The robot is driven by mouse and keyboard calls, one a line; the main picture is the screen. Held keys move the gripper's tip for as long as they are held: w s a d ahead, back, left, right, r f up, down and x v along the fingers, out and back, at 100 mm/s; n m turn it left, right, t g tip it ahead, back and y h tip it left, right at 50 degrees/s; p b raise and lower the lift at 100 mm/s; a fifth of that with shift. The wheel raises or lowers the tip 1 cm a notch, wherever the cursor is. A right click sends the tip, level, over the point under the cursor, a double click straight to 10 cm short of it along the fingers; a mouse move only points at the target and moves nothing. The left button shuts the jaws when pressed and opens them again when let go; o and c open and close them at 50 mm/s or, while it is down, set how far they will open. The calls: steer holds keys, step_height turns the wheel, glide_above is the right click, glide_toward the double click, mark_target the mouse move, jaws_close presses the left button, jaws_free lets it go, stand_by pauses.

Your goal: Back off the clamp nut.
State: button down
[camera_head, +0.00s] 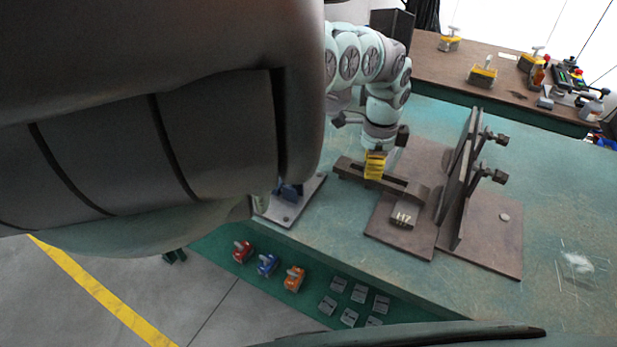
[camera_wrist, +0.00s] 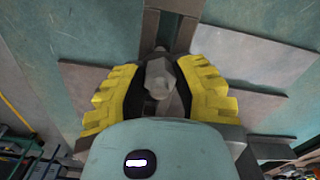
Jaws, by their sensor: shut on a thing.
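My gripper (camera_head: 375,165) has yellow ridged fingers and points down over the dark clamp bar (camera_head: 398,184) in the head view. In the wrist view, my gripper (camera_wrist: 160,70) is shut on the grey clamp nut (camera_wrist: 158,78), which sits between the two fingers. The clamp bar (camera_wrist: 172,30) runs beneath the nut and away toward the top of the wrist view. In the head view the nut is hidden behind the fingers. The bar's right end rests by a block marked 117 (camera_head: 404,215) on the brown base plate (camera_head: 385,232).
An upright brown plate (camera_head: 455,180) with two dark side clamps (camera_head: 490,176) stands right of the bar. A grey plate (camera_head: 305,195) with a blue part lies left. The green bench (camera_head: 350,265) is clear in front. A brown table (camera_head: 440,70) with tools stands behind.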

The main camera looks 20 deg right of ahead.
steer(key=n, duration=0.7)
steer(key=shift+p, duration=0.35)
steer(key=n, duration=0.4)
steer(key=n+p, duration=0.1)
steer(key=n, duration=0.3)
steer(key=shift+n, duration=0.3)
steer(key=n+p, duration=0.1)
steer(key=n, duration=0.2)
steer(key=shift+n, duration=0.4)
steer(key=n+p, duration=0.2)
steer(key=n, duration=0.2)
steer(key=n+p, duration=0.1)
steer(key=n, duration=0.3)
steer(key=shift+n+p, duration=0.7)
steer(key=shift+n, duration=1.3)
